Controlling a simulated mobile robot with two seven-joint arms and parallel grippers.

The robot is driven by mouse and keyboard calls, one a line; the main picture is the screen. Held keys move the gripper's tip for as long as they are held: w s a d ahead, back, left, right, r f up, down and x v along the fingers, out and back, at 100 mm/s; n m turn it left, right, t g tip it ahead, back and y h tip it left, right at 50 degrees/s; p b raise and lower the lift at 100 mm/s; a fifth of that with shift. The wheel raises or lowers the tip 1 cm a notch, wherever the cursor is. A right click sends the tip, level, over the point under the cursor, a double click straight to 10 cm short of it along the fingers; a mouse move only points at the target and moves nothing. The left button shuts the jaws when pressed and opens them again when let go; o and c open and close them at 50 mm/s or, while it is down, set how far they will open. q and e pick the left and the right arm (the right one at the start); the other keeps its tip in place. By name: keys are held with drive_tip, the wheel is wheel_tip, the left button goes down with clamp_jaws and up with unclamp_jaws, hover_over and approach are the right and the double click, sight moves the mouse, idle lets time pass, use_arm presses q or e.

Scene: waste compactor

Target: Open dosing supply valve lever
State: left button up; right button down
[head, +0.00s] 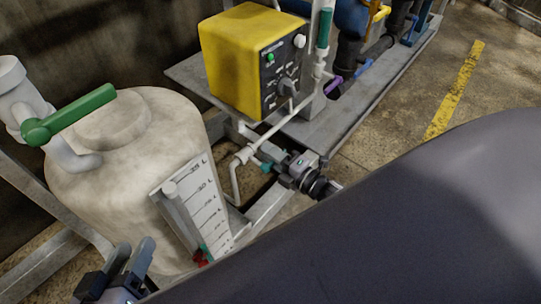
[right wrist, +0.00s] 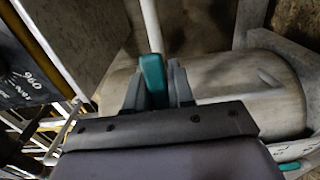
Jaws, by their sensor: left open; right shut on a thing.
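A small teal valve lever, which I take as the dosing supply valve lever (right wrist: 152,78), is between the fingers of my right gripper (right wrist: 155,85) in the right wrist view. The gripper is shut on it. In the head view my right gripper (head: 276,160) is at the white pipe between the tank and the yellow unit, and it hides most of the lever. My left gripper (head: 132,254) is open and empty at the bottom left, in front of the tank.
A cream tank (head: 135,150) with a large green lever (head: 70,115) stands at the left. A yellow control box (head: 240,60) stands behind my right gripper, beside a white pipe (head: 237,172) and an upright green handle (head: 323,28). My dark arm covers the lower right.

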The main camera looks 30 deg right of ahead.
use_arm(q)
drive_tip(key=shift+s+f, duration=0.1)
idle(0.3)
use_arm(e)
drive_tip(key=c, duration=1.1)
unclamp_jaws()
drive_tip(key=shift+o, duration=0.2)
use_arm(q)
drive_tip(key=shift+s+a+y+p, duration=0.1)
drive_tip(key=shift+a+y+p, duration=0.5)
drive_tip(key=shift+a+p, duration=0.25)
use_arm(e)
drive_tip(key=v, duration=0.7)
use_arm(q)
drive_tip(key=shift+d, duration=0.1)
use_arm(e)
drive_tip(key=shift+s, duration=0.1)
